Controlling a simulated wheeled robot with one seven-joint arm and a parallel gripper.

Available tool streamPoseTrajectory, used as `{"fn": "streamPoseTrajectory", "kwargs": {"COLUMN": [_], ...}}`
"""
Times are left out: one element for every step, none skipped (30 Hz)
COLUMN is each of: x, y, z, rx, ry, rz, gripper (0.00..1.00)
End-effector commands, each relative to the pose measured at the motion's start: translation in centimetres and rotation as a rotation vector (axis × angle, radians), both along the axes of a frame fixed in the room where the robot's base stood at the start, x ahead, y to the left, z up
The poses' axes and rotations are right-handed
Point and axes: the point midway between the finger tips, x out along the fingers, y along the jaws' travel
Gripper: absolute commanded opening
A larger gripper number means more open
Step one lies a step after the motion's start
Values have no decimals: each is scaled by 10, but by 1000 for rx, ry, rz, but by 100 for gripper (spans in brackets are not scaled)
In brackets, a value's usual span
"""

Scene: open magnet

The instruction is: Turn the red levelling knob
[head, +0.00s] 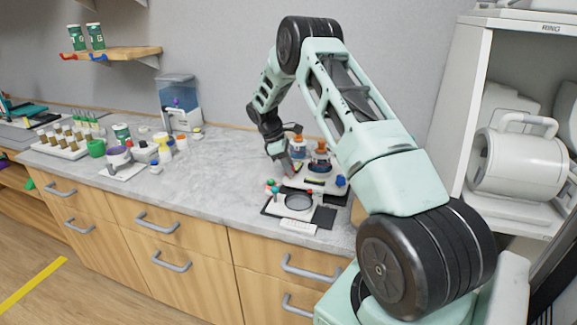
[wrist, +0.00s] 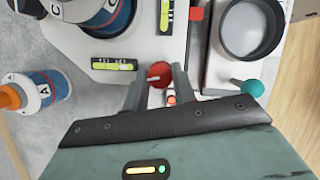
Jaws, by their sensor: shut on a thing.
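The red levelling knob (wrist: 160,72) shows in the wrist view at the edge of a white plate (wrist: 128,48). My gripper (wrist: 160,78) has one finger on each side of the knob and is shut on it. The knob's lower side is partly hidden. In the head view my gripper (head: 286,164) reaches down at the left side of the bottle stand on the counter. I cannot make out the gripped knob there. A yellow-green bubble level (wrist: 114,64) lies on the plate near the knob.
A dark-rimmed round dish (wrist: 249,28) and a teal knob (wrist: 252,88) lie right. In the head view, the counter (head: 215,165) left of my gripper is clear.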

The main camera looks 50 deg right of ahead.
Motion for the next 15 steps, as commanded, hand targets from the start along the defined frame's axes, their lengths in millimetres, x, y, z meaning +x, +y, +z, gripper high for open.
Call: {"fn": "streamPoseTrajectory", "kwargs": {"x": [1,2,1,2,2,2,2,2,2,3,3,3,3,3,3], "y": [0,0,-1,-1,-1,-1,-2,-2,-2,-2,-2,-2,-3,-3,-3], "z": [1,1,1,1,1,1,1,0,0,1,1,1,1,0,0], "rx": [-3,-3,-4,-5,-6,-6,-7,-8,-8,-9,-9,-10,-11,-11,-12], "ry": [-1,-1,1,0,0,1,1,2,3,2,2,3,3,4,5], "rz": [-40,-68,-106,-135,-164,-202,-230,-259,-296,-326,-353,-392,-421,-450,-487], "gripper": [4,4,4,4,4,4,4,4,4,4,4,4,4,4,4]}}
